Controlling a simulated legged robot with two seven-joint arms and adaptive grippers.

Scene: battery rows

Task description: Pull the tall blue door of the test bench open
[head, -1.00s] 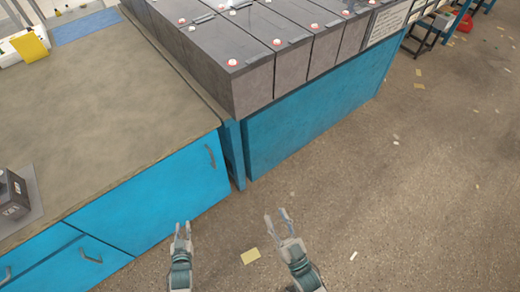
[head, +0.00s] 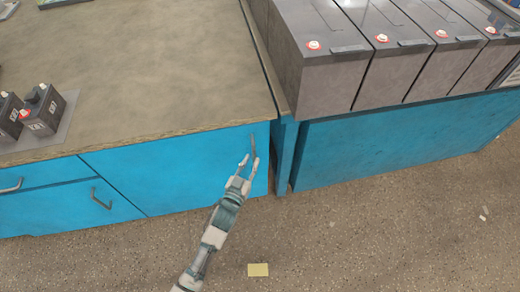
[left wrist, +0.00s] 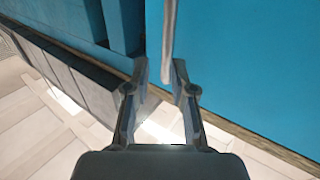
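The tall blue door (head: 185,172) is shut in the front of the test bench (head: 150,70). Its grey upright handle (head: 253,143) is near the door's right edge. My left gripper (head: 247,168) is open at the lower part of this handle. In the left wrist view, the handle bar (left wrist: 168,40) reaches down between the two spread fingertips of my left gripper (left wrist: 160,74), nearer the right finger. I cannot tell whether a finger touches it. My right gripper is out of view.
Blue drawers (head: 60,205) with grey handles are left of the door. Small dark batteries (head: 42,110) stand on the bench top. A blue rack (head: 390,145) with large grey batteries (head: 330,65) adjoins on the right. The floor (head: 370,235) in front is clear except for paper scraps.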

